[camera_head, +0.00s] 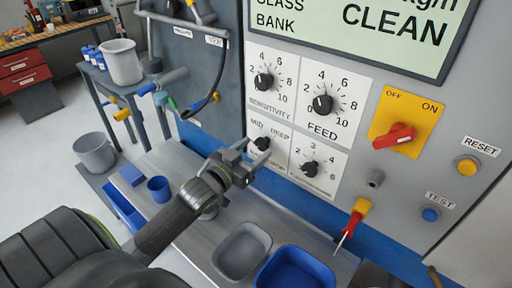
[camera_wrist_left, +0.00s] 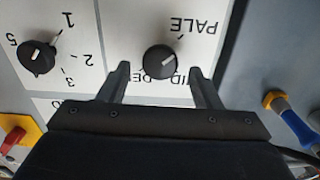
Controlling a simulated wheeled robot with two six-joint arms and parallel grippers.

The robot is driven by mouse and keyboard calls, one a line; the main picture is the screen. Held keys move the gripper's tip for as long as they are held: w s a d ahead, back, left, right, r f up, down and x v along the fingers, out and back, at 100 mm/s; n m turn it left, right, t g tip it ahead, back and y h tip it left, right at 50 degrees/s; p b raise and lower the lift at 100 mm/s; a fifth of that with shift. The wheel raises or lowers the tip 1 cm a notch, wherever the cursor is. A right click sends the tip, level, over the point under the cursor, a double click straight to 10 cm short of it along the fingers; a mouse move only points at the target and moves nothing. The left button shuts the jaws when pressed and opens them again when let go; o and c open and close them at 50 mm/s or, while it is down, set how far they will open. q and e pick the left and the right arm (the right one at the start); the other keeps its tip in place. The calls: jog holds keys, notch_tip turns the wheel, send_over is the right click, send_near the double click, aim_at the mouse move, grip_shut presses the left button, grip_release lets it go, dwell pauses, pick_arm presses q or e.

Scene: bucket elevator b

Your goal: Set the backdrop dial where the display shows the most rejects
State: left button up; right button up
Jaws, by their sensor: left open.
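The dial with MID, DEEP and PALE marks (camera_head: 262,143) is a small black knob on a white plate, low on the left of the panel. It also shows upside down in the left wrist view (camera_wrist_left: 160,60), its white line slanting towards the PALE side. My left gripper (camera_head: 251,154) is open just in front of it. In the left wrist view its fingers (camera_wrist_left: 159,74) lie on either side of the knob's lower part; contact cannot be told. The display (camera_head: 375,28) reads CLASS BANK and CLEAN; its top is cut off. My right gripper is not in view.
SENSITIVITY (camera_head: 264,82) and FEED (camera_head: 323,104) dials sit above, another numbered dial (camera_head: 309,168) to the right. A red switch (camera_head: 395,135) is on yellow. A grey tray (camera_head: 241,251) and blue bin (camera_head: 295,270) stand below. A red-yellow tool (camera_head: 356,214) hangs nearby.

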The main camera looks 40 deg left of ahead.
pick_arm(q)
jog(key=shift+w, duration=0.65)
jog(key=shift+c, duration=0.4)
jog(key=c, duration=0.9)
